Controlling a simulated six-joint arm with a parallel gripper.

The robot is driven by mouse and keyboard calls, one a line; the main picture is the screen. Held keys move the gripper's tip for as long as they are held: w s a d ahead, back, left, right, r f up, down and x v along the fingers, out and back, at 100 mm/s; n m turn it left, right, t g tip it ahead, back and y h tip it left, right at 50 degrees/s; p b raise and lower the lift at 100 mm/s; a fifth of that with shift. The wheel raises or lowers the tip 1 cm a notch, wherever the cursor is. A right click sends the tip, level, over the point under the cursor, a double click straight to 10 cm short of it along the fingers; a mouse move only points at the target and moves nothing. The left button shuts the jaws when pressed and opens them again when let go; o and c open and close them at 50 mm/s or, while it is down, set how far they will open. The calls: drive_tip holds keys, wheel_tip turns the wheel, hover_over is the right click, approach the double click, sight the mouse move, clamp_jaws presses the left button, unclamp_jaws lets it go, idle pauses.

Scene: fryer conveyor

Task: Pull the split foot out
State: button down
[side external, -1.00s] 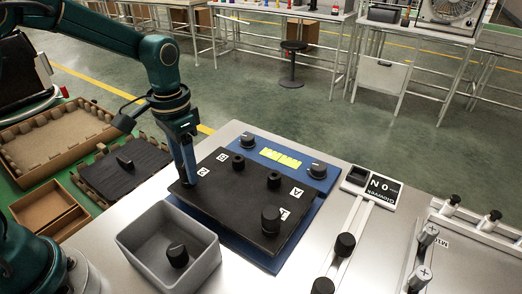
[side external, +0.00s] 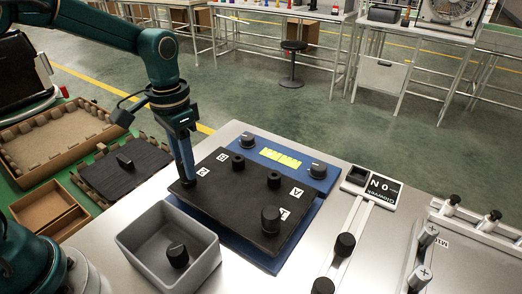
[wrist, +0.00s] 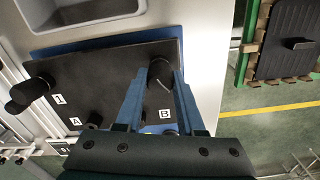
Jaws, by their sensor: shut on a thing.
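A dark flat unit (side external: 235,190) lies upside down on a blue pad (side external: 262,262), with round black feet at its corners. My gripper (side external: 189,181) points down at the unit's left corner. In the wrist view its blue fingers (wrist: 163,82) are shut on a black foot (wrist: 159,68) beside the label B. The foot appears to be still at its corner. Other feet show at the back (side external: 238,162), right (side external: 274,180) and front (side external: 271,219); the front one looks taller. I cannot make out a split in the held foot.
A grey bin (side external: 135,246) with a black knob-like piece (side external: 177,255) in it stands just in front of the unit. A slide rail (side external: 347,228) with black knobs is to the right. Cardboard trays (side external: 60,150) lie at the left.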

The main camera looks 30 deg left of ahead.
drive_tip(key=shift+r, duration=0.6)
idle(0.6)
drive_tip(key=shift+r, duration=1.45)
drive_tip(key=shift+r, duration=1.55)
